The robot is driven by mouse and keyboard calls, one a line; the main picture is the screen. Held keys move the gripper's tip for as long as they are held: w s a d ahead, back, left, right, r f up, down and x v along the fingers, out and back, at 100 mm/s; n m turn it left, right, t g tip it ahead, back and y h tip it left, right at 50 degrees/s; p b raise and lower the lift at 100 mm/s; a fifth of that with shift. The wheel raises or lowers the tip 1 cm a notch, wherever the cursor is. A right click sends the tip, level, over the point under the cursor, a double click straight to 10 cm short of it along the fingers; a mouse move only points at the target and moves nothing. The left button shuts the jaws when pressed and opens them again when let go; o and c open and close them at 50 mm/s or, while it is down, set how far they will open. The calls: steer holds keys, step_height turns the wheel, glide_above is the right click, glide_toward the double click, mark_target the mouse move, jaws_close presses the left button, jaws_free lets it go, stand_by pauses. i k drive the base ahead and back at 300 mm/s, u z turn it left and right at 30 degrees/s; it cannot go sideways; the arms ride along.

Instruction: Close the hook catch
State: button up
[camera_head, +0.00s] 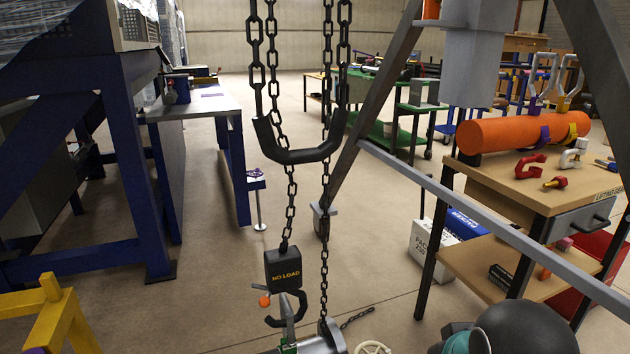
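The dark hook (287,312) hangs under a black block (283,268) marked "NO LOAD", low in the middle of the picture. A small orange ball (264,301) on a short grey piece sticks out at the hook's left side; it may belong to the catch. A grey loop (287,307) rises into the hook from a green clamp (288,347) on a grey flanged pipe (322,343), cut by the bottom edge. Whether the catch is open or closed is too small to tell. I cannot make out my gripper; a dark rounded part and teal cap at bottom right look like my arm.
Black chains (272,80) and a black U-shaped piece (300,145) hang above the hook. A grey slanted frame leg (370,110) and crossbar (480,215) stand to the right. A yellow stand (58,315) is at lower left. A wooden-topped bench (520,190) holds an orange pipe (520,132).

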mark_target(265, 302)
steer(key=u, duration=0.5)
steer(key=k, duration=1)
steer(key=z, duration=0.6)
steer(key=i, duration=1.25)
steer(key=u, duration=0.4)
